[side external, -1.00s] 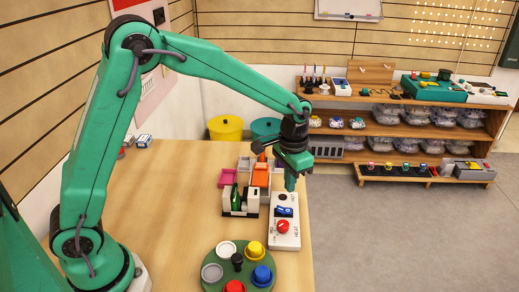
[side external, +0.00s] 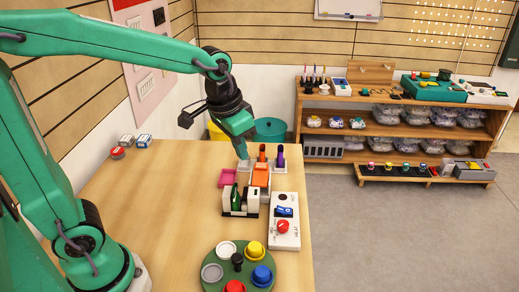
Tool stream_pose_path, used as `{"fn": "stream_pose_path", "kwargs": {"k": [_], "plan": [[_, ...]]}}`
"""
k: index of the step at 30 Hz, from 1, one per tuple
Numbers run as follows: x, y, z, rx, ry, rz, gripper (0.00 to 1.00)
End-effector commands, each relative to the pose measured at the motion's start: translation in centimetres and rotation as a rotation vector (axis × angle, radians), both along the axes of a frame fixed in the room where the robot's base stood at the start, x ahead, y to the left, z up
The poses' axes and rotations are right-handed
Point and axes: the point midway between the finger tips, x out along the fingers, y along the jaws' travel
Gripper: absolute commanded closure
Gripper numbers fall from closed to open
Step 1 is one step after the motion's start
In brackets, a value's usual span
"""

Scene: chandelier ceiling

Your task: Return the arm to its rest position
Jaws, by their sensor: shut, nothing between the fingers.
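My green arm reaches in from the left over the wooden table (side external: 165,225). My gripper (side external: 242,153), at the end of a black wrist, is shut and empty.
A white control panel (side external: 286,232) with a blue switch and red knob lies at the table's right edge. A rack with a green bottle (side external: 235,197) stands beside it. A green round tray (side external: 240,284) with coloured knobs is in front. The table's left side is mostly clear.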

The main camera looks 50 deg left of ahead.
Motion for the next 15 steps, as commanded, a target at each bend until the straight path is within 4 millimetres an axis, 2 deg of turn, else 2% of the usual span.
{"fn": "stream_pose_path", "kwargs": {"k": [6, 15], "plan": [[-3.7, 1.2, 1.7, -0.009, -0.071, 0.038, 1.00], [-8.5, 2.5, 2.5, -0.017, -0.164, 0.085, 1.00]]}}
